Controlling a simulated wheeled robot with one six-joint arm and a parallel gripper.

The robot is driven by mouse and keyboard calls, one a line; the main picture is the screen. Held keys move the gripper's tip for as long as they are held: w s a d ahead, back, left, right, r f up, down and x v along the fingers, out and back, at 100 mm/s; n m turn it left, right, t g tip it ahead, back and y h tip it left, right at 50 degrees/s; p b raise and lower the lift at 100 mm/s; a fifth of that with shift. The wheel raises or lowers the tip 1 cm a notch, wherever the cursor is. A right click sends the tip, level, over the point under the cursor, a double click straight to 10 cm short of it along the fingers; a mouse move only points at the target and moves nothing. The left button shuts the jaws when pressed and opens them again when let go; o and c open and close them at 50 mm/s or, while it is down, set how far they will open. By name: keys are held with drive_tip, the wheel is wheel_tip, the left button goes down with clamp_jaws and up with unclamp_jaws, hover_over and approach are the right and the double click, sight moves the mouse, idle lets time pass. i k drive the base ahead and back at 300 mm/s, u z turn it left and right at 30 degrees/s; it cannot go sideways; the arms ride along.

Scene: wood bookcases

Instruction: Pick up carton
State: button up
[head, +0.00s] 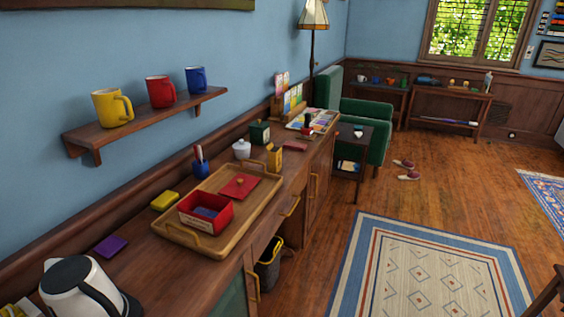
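No object is clearly marked as the carton. An open red box (190,221) with a pale label on its front and something blue inside sits on a wooden tray (222,243) on the long wooden sideboard. A small upright yellow box (274,160) with a dark part stands beyond the tray. A red flat item (228,186) with a small knob lies on the tray behind the open box. My gripper is not in view.
A kettle (75,285), purple pad (110,246), yellow block (164,200), blue pen cup (201,169) and white jar (242,149) stand on the sideboard. Mugs sit on a wall shelf (150,118) above. The floor by the rug (430,280) is open; a bin (268,268) stands below.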

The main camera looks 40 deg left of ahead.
sight(274, 153)
drive_tip(key=u, duration=0.3)
drive_tip(key=i, duration=1.45)
drive_tip(key=u, duration=0.9)
drive_tip(key=i, duration=1.1)
drive_tip(key=u, duration=1.7)
drive_tip(key=i, duration=0.6)
drive_tip(key=u, duration=0.55)
